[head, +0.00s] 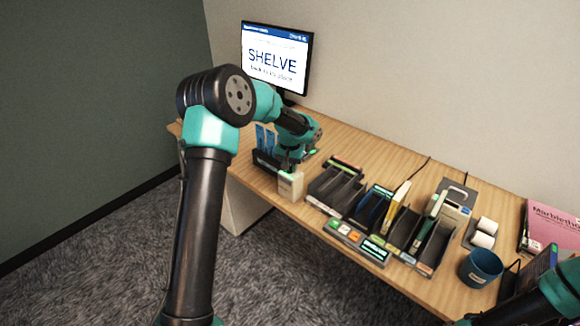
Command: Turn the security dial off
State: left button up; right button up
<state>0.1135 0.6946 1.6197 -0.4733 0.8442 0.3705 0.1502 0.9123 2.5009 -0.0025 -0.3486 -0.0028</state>
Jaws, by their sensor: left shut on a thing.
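A small cream box (291,187) stands at the front left edge of the desk, beside a dark holder with blue cards. My left gripper (288,169) points down at the top of this box and is shut on what looks like its security dial. The dial itself is hidden by the fingers, so its setting cannot be read. My right arm enters at the bottom right corner, and its gripper is not in view.
Dark sorter trays (335,188) with upright books fill the middle of the desk (385,158). A lit button panel (344,231) is at their front. A blue cup (481,268), white rolls (484,232) and a pink book (553,225) stand right. A monitor (276,58) reads SHELVE.

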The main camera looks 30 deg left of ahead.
pick_arm(q)
jog(key=n, duration=0.4)
jog(key=shift+n, duration=0.4)
jog(key=o, duration=0.9)
jog(key=shift+o, duration=0.2)
notch_tip(320, 180, up, 18)
jog(key=shift+f, duration=0.25)
dwell(0.4)
